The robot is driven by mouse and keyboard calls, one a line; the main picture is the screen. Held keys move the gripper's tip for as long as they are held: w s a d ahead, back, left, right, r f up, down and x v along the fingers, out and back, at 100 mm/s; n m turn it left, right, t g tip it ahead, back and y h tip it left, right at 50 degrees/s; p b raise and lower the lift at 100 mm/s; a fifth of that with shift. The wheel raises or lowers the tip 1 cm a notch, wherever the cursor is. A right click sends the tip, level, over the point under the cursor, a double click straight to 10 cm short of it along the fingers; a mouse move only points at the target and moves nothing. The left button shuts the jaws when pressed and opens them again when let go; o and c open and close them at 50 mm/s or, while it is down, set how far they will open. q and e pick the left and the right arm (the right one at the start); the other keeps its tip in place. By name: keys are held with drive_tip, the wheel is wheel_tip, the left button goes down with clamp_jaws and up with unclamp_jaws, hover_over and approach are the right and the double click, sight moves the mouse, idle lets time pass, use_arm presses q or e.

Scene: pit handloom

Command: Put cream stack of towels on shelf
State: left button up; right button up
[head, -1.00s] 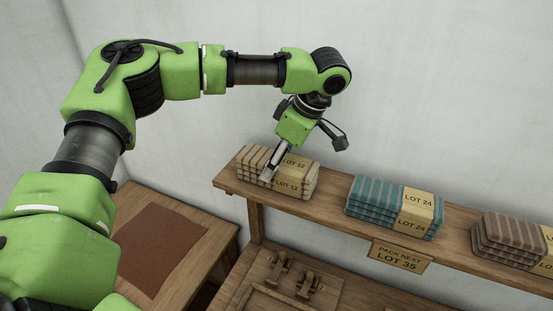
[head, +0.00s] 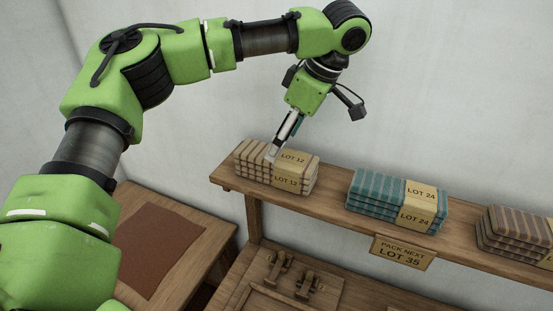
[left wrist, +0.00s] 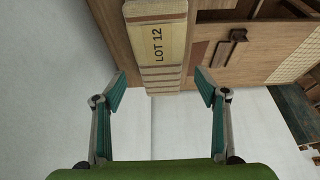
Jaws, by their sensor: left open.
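The cream stack of towels (head: 252,165) sits at the left end of the shelf (head: 342,214). It has brown stripes and a tan band marked LOT 12. My left gripper (head: 273,154) is at the stack's top in the head view, its near finger overlapping the stack in the picture. In the left wrist view the left gripper (left wrist: 162,86) is open, with its fingers apart on either side of the line of the stack (left wrist: 160,48). The stack lies beyond the fingertips and nothing is held. My right gripper is not in view.
A teal stack marked LOT 24 (head: 375,190) and a brown striped stack (head: 501,229) stand farther right on the shelf. A sign reading PACK NEXT LOT 35 (head: 403,251) hangs on its front. A table with a brown mat (head: 160,245) is at lower left.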

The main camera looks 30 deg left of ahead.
use_arm(q)
drive_tip(key=v, duration=0.6)
drive_tip(key=shift+d, duration=0.1)
idle(0.3)
